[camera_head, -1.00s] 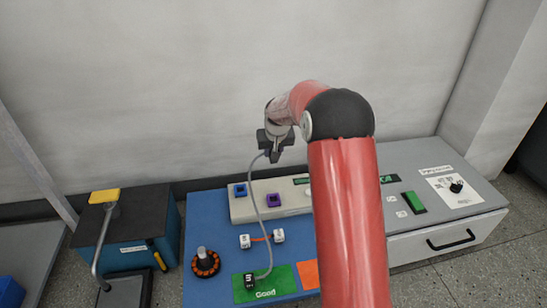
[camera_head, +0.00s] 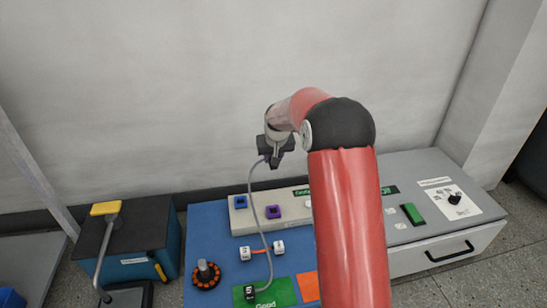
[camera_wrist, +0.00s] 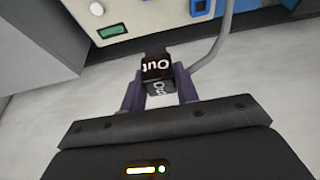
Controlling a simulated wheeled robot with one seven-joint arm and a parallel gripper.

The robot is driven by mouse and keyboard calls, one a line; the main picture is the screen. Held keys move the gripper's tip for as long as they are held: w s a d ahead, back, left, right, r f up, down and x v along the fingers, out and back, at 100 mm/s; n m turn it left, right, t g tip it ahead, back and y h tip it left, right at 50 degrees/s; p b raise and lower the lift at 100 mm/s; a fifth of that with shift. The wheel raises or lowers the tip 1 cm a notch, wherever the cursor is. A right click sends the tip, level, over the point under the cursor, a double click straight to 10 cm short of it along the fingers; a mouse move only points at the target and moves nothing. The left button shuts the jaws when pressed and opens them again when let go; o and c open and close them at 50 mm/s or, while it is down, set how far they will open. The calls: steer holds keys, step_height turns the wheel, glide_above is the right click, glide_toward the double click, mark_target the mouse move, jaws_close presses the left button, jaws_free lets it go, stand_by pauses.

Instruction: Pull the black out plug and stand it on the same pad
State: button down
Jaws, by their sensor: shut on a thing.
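My gripper (camera_head: 275,150) is shut on the black Out plug (camera_wrist: 157,68) and holds it in the air above the back of the bench, in front of the wall. In the wrist view the plug sits between the two fingers (camera_wrist: 158,90), with white "Out" lettering on two faces. A grey cable (camera_head: 256,215) hangs from near my gripper to another black plug (camera_head: 249,291), marked with a white character, on the green Good pad (camera_head: 283,291). In the head view the held plug is small and partly merged with the dark gripper.
A beige panel (camera_head: 237,227) carries a blue socket (camera_head: 240,201) and a purple socket (camera_head: 273,211). An orange pad (camera_head: 308,287) lies beside the green one. White connectors (camera_head: 245,254) and a dark round part with orange marks (camera_head: 206,274) are on the blue mat (camera_head: 215,235).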

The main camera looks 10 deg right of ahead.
steer(key=shift+r, duration=0.15)
steer(key=shift+r+p, duration=2.05)
steer(key=shift+r, duration=0.85)
